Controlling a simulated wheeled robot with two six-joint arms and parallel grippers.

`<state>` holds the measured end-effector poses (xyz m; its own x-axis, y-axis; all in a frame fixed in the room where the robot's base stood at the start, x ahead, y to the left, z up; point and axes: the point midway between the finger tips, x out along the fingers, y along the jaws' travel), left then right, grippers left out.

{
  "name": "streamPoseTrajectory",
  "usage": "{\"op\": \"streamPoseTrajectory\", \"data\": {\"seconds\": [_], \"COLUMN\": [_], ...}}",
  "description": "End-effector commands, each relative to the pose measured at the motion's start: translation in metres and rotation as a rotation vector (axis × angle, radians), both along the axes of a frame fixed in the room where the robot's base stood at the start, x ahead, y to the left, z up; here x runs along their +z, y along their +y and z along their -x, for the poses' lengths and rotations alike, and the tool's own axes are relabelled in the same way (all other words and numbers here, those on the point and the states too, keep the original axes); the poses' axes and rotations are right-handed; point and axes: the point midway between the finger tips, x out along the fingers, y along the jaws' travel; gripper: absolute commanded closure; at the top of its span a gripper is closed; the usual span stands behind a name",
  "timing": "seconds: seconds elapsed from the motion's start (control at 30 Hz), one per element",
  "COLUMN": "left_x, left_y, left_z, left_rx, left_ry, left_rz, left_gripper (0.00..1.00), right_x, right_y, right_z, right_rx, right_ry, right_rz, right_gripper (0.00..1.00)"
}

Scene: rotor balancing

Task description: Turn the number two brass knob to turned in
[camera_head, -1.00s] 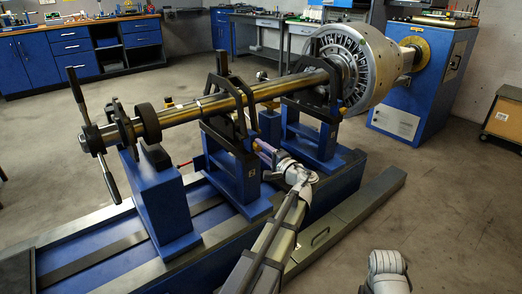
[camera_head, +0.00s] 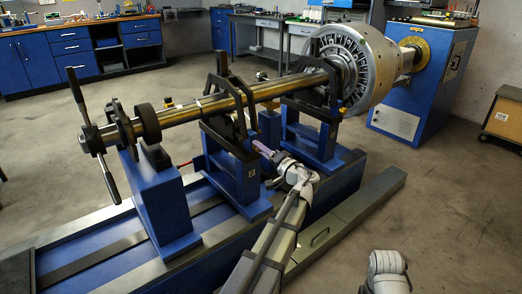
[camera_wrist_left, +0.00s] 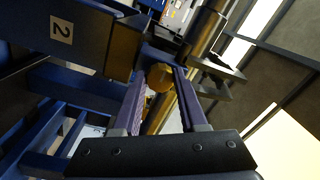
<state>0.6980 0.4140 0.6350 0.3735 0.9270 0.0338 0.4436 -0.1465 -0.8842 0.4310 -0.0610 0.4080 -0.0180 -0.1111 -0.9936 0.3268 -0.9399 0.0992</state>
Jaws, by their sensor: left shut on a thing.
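The number two stand is a blue upright with a white "2" label (camera_head: 251,173); the label also shows in the left wrist view (camera_wrist_left: 62,30). The round brass knob (camera_wrist_left: 160,77) sits beside it, between the two purple fingers of my left gripper (camera_wrist_left: 160,85). In the head view my left gripper (camera_head: 262,148) reaches to the right side of this stand and is shut on the knob. The knob is too small and covered to make out there. My right gripper is not in view.
A long steel shaft (camera_head: 200,108) runs above the stands to a large rotor (camera_head: 355,70). A dark crossbar handle (camera_head: 110,170) stands at its left end. The blue machine bed (camera_head: 100,255) lies below.

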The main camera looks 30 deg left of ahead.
Motion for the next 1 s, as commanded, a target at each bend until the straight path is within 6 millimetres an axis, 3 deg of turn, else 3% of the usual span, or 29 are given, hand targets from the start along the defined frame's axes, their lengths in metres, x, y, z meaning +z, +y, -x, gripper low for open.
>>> {"op": "streamPoseTrajectory", "data": {"seconds": [0.33,0.37,0.6,0.87,1.0], "left_x": [-0.001,-0.001,0.0,0.0,-0.001], "left_y": [0.0,0.0,0.0,-0.001,-0.013], "left_z": [0.001,0.001,0.001,0.001,0.006], "left_rx": [0.002,0.002,0.0,0.0,-0.002], "left_ry": [-0.004,-0.004,-0.003,-0.002,-0.002], "left_rz": [0.005,0.005,0.003,0.002,0.002], "left_gripper": [1.0,0.57,0.3,0.28,0.28], "right_x": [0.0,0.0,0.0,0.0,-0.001], "right_y": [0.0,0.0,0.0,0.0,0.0], "right_z": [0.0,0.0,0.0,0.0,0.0], "right_rx": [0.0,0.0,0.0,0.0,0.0], "right_ry": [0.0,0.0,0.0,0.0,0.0], "right_rz": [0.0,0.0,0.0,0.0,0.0], "right_gripper": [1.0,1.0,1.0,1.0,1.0]}}
